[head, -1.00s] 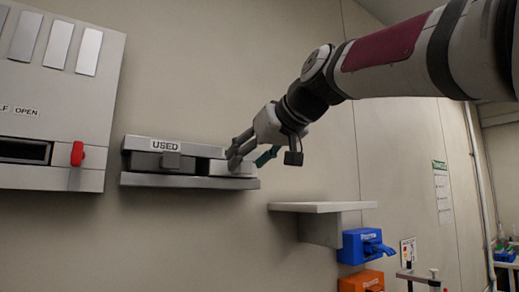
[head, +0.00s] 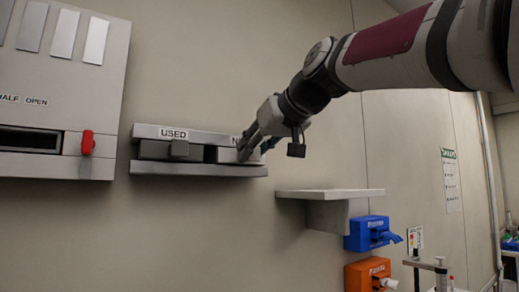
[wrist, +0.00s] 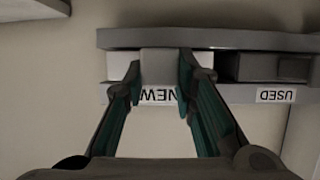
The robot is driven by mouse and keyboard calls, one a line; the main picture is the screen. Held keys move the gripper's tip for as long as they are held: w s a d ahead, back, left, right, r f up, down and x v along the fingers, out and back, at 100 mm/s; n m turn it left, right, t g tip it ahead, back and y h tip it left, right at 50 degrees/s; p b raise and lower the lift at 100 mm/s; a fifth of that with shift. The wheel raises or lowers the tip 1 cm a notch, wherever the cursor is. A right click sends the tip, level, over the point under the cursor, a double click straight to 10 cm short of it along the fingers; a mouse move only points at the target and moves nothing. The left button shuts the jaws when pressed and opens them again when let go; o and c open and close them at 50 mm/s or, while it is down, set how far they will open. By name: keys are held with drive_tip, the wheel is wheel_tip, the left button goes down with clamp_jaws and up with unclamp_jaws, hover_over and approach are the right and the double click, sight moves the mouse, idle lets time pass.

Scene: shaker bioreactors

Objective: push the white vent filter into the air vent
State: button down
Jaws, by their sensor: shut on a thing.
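The white vent filter (wrist: 122,66) sits in the NEW half of a grey wall holder (head: 155,170); in the wrist view, its white body shows on both sides of a grey tab (wrist: 160,66). My gripper (wrist: 162,70) is shut on this tab. In the head view, my gripper (head: 247,147) is at the holder's right end and hides most of the filter. The air vent, a grey wall panel (head: 100,62) with light slats, is at the far left. It has a dark slot (head: 30,139), a HALF OPEN label and a red handle (head: 87,143).
The USED half holds a dark filter with a grey tab (head: 179,149). A pale shelf (head: 330,194) juts from the wall at the lower right, above a blue box (head: 368,234) and an orange box (head: 368,274). Bare wall separates the vent panel and holder.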

drive_tip(key=shift+s+d+b, duration=0.45)
drive_tip(key=shift+s+d, duration=0.1)
drive_tip(key=shift+s, duration=0.25)
drive_tip(key=shift+s+d, duration=0.2)
drive_tip(key=shift+s, duration=0.05)
drive_tip(key=shift+s+d+b, duration=0.25)
drive_tip(key=shift+s+b, duration=0.05)
drive_tip(key=shift+s, duration=0.05)
drive_tip(key=shift+s+d, duration=0.15)
drive_tip(key=shift+s, duration=0.15)
drive_tip(key=shift+s+d+b, duration=0.3)
drive_tip(key=shift+s+d, duration=0.15)
drive_tip(key=shift+s, duration=0.25)
drive_tip(key=shift+s+d+b, duration=0.3)
drive_tip(key=shift+s+d, duration=0.15)
drive_tip(key=shift+s, duration=0.2)
idle(0.8)
drive_tip(key=shift+s+d+b, duration=0.35)
drive_tip(key=shift+s+d, duration=0.45)
drive_tip(key=shift+s, duration=0.35)
